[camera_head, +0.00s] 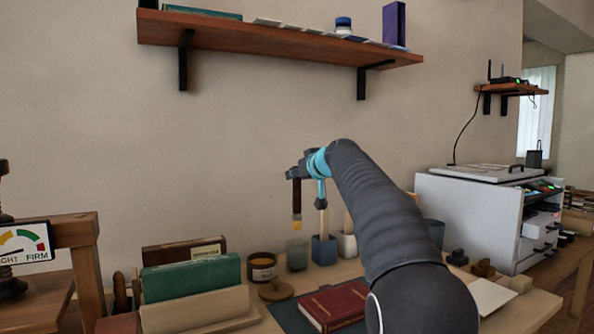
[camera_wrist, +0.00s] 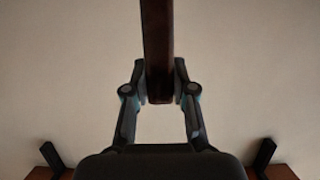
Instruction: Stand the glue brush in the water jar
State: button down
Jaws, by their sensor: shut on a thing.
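The glue brush (camera_head: 297,200) hangs upright with its pale bristles down and its dark handle up. My gripper (camera_head: 296,176) is shut on the handle, which also shows between the fingers in the wrist view (camera_wrist: 158,40). The water jar (camera_head: 297,255) appears to be the small translucent grey-green glass on the table. In the head view the bristle tip is above the jar's rim, apart from it. The exact depth between brush and jar is hard to tell. The wrist view does not show the jar.
A blue holder (camera_head: 324,251) with an upright stick and a pale cup (camera_head: 347,245) stand right of the jar. A dark labelled jar (camera_head: 262,268) stands left. A round lid (camera_head: 276,291), red book (camera_head: 335,304) and green book (camera_head: 192,278) are nearer. A wall shelf (camera_head: 280,38) hangs above.

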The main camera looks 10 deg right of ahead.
aim_at(298, 202)
jog(key=shift+f+b, duration=3.7)
jog(key=shift+f, duration=0.35)
jog(key=c, duration=0.9)
grip_release()
jog(key=v, duration=1.2)
